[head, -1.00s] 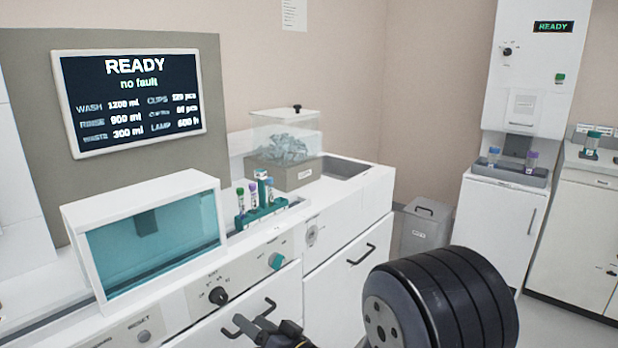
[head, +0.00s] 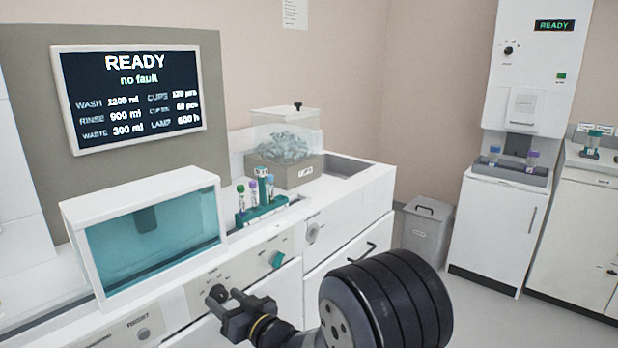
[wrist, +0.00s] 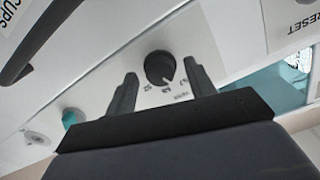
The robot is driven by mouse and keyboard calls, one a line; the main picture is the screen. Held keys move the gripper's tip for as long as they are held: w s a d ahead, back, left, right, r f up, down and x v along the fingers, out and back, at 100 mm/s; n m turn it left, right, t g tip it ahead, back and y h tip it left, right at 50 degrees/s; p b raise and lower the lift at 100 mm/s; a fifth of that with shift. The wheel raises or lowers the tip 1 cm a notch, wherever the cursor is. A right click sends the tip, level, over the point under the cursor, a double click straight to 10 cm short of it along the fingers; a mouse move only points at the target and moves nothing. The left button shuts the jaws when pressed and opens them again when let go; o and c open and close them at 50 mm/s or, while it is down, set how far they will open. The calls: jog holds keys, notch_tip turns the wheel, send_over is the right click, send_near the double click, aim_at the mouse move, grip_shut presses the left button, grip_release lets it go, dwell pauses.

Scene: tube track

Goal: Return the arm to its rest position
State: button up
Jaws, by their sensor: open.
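My gripper (head: 226,300) is open and empty at the bottom of the head view, in front of the analyser's control panel. In the wrist view its two dark fingers stand apart, with a black rotary knob (wrist: 160,68) showing between their tips. I cannot tell whether they touch the knob. My arm's thick black joint fills the bottom middle of the head view.
A teal-windowed box (head: 150,240), a green tube rack (head: 262,212) and a clear-lidded bin (head: 285,150) stand on the counter. A teal knob (head: 277,259) sits on the panel. A grey waste bin (head: 427,232) and a white cabinet (head: 497,232) stand right. Floor between is clear.

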jog(key=n, duration=0.3)
jog(key=s+d+r+h+p, duration=0.1)
jog(key=s+d+p, duration=0.1)
jog(key=s+d, duration=0.4)
jog(key=d, duration=0.3)
jog(key=shift+d+r+m+h, duration=0.3)
jog(key=shift+d+r+h, duration=0.05)
jog(key=shift+d+h, duration=0.05)
